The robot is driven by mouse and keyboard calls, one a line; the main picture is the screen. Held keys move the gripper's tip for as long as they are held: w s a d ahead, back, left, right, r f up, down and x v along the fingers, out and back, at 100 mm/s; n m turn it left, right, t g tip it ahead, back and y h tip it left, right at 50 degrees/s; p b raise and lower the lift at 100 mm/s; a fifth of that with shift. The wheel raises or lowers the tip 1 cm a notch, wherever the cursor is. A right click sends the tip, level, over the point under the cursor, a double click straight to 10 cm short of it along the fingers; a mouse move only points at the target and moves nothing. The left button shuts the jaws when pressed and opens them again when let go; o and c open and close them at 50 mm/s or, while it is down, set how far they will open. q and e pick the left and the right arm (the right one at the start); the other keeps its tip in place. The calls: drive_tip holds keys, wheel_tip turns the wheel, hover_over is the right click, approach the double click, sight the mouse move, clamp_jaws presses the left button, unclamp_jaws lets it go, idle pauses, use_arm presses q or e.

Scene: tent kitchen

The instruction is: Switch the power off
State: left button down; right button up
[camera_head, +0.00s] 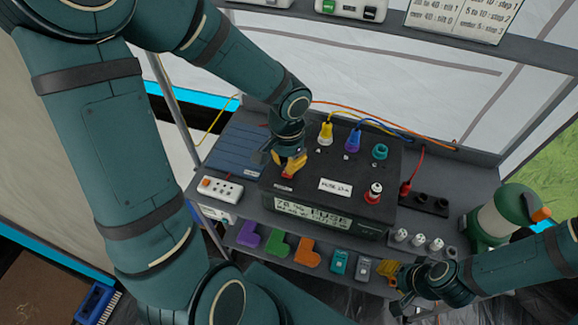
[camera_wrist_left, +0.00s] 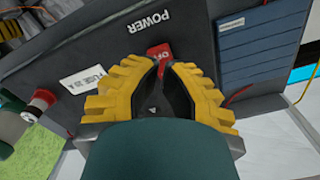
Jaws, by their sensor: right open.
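The power switch is a red rocker (camera_wrist_left: 160,51) on the dark power box (camera_head: 322,160). In the left wrist view it sits beside the word POWER and shows the letters OFF. In the head view, the red switch (camera_head: 287,175) shows just below my left gripper (camera_head: 289,165). My left gripper's yellow fingers (camera_wrist_left: 165,68) are drawn together, with their tips at the switch's edge. They hide part of it, and I cannot tell whether they touch it. My right gripper (camera_head: 391,281) is open and empty at the bench's lower right.
A white power strip (camera_head: 219,190) stands left. Coloured blocks lie on the lower shelf. A green-and-white canister (camera_head: 503,214) stands right. Cables run behind the box.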

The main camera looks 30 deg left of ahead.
sight(287, 173)
use_arm(q)
drive_tip(key=shift+f+b, duration=1.65)
drive_tip(key=shift+f, duration=0.15)
idle(1.4)
drive_tip(key=shift+r, duration=0.1)
drive_tip(key=shift+r+p, duration=2.9)
drive_tip(key=shift+r, duration=0.6)
